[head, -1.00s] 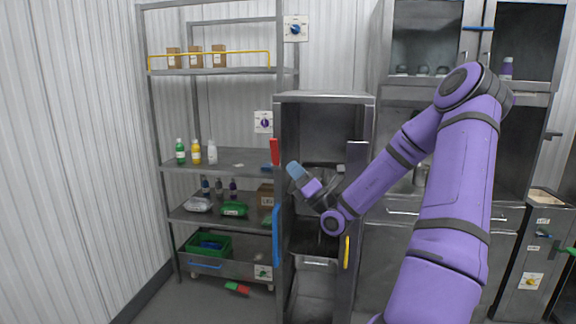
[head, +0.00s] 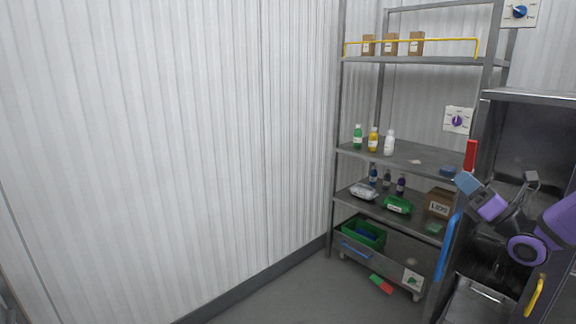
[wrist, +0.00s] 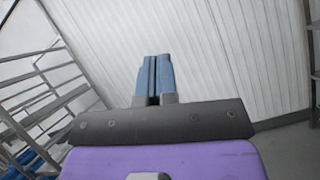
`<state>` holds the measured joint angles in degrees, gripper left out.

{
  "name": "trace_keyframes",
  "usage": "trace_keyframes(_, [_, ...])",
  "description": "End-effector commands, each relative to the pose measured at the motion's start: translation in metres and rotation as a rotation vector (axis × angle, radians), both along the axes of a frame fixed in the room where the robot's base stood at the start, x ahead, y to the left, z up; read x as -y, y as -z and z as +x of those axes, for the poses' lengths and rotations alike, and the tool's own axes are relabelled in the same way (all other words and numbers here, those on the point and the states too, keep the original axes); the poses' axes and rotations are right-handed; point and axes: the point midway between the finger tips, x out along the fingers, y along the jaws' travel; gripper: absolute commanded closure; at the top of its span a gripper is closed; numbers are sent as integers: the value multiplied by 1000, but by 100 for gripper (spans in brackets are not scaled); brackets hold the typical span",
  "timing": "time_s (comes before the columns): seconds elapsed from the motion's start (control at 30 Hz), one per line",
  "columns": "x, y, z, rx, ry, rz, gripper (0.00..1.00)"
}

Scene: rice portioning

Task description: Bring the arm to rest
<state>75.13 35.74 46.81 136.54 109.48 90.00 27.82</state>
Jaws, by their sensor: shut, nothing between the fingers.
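My gripper (head: 466,184) is at the right edge of the head view, in front of the open grey cabinet. It points up and to the left. In the wrist view its two blue fingers (wrist: 153,76) are together with nothing between them. Part of my purple arm shows at the right edge of the head view; the rest is out of the frame.
A grey shelf rack (head: 405,156) with bottles, boxes and a green bin (head: 364,234) stands left of the gripper. The grey cabinet (head: 530,140) has a blue handle (head: 447,247). A red and green item (head: 381,284) lies on the floor. The floor at left is clear.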

Motion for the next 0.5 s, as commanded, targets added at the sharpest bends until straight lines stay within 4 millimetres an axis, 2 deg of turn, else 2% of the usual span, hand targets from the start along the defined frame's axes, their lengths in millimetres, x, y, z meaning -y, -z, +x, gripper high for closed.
trace_keyframes(0.03, [-28,-2,-1,-5,-68,-97,100])
trace_keyframes(0.2, [-103,3,-21,5,-282,-421,100])
trace_keyframes(0.3, [-138,7,-39,27,-400,-611,100])
trace_keyframes(0.5, [-188,16,-82,115,-617,-986,100])
